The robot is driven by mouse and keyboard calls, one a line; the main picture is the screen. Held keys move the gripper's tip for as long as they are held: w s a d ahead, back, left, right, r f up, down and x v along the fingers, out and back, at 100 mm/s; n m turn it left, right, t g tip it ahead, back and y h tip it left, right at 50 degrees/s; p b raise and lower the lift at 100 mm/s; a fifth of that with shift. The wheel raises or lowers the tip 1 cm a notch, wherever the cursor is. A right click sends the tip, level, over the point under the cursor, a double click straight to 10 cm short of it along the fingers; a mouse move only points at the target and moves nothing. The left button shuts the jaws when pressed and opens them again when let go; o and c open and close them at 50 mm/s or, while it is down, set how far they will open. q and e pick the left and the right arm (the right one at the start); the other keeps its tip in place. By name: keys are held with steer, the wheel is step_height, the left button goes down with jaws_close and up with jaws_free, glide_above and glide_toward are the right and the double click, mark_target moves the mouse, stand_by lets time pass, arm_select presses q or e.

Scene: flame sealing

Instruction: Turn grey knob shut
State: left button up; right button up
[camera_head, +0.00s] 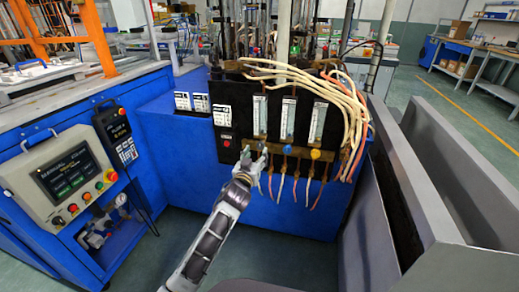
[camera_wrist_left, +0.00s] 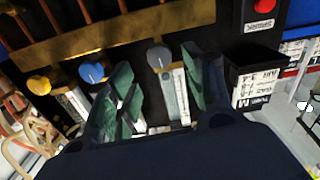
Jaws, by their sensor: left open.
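The grey knob (camera_wrist_left: 158,56) shows in the left wrist view on the black panel. My left gripper (camera_wrist_left: 157,62) is open, with one finger on each side of the grey knob. A gap shows between the fingers and the knob; contact cannot be made out. In the head view my left gripper (camera_head: 255,155) is at the lower part of the black panel, left of the blue knob (camera_head: 288,149). The grey knob is hard to make out there, close to the fingertips. My right gripper is not in view.
A yellow knob (camera_head: 315,154) sits right of the blue one. Flow tubes (camera_head: 289,118) stand above the knobs, with pale hoses (camera_head: 325,88) over the panel and several thin tubes below. A red button (camera_head: 226,142) is to the left. Grey metal walls (camera_head: 415,190) stand at right.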

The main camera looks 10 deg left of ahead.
mark_target(260, 146)
arm_select(q)
steer(key=shift+w, duration=1.05)
steer(key=shift+w+d+b, duration=0.1)
steer(key=shift+w+b, duration=0.45)
steer(key=shift+w, duration=1.25)
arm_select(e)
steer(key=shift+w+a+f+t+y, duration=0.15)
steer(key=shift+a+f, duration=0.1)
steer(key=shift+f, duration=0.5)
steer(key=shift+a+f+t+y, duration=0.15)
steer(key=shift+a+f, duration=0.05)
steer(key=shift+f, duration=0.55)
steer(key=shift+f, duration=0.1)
arm_select(q)
steer(key=shift+c, duration=0.3)
steer(key=c, duration=0.9)
steer(key=shift+c, duration=0.2)
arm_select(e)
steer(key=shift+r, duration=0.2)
